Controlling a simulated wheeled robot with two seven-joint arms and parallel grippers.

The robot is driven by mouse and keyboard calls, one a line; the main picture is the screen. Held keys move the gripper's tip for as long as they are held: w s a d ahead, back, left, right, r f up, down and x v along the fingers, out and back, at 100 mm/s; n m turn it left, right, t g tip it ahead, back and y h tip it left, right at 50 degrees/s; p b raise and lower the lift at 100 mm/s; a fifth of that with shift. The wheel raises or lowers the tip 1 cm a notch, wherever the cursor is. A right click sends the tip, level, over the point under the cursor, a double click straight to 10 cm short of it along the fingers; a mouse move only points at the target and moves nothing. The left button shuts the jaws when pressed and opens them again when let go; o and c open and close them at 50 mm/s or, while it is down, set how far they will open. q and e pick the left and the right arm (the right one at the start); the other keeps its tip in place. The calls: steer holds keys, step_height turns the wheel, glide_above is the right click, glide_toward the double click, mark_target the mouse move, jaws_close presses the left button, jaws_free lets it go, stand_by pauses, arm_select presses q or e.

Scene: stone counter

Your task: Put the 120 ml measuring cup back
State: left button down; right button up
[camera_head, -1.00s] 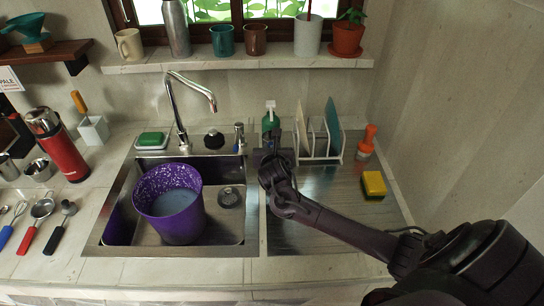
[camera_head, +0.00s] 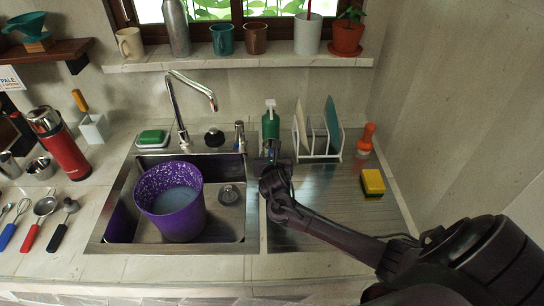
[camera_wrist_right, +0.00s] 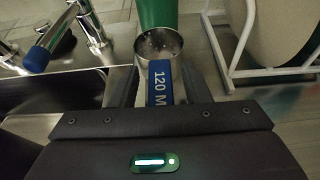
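The measuring cup (camera_wrist_right: 160,44) is a small round metal cup with a blue handle (camera_wrist_right: 159,80) marked "120 M" in the right wrist view; the rest of the marking is hidden by my gripper. My right gripper (camera_wrist_right: 159,72) has one dark finger on each side of the handle; I cannot tell whether they press on it. The cup is directly in front of the green bottle (camera_wrist_right: 158,12). In the head view my right gripper (camera_head: 271,156) is over the steel drainboard, and the cup is barely made out there. My left gripper is not in view.
The green bottle (camera_head: 270,124) and a white plate rack (camera_head: 318,156) stand behind my gripper. A yellow sponge (camera_head: 373,183) lies to the right. The sink holds a purple bucket (camera_head: 170,214). Several utensils, including a red-handled strainer (camera_head: 31,236), lie on the left counter.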

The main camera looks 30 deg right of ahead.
steer(key=shift+s+r, duration=0.1)
steer(key=shift+r, duration=0.05)
steer(key=v, duration=1.2)
steer(key=shift+a, duration=0.1)
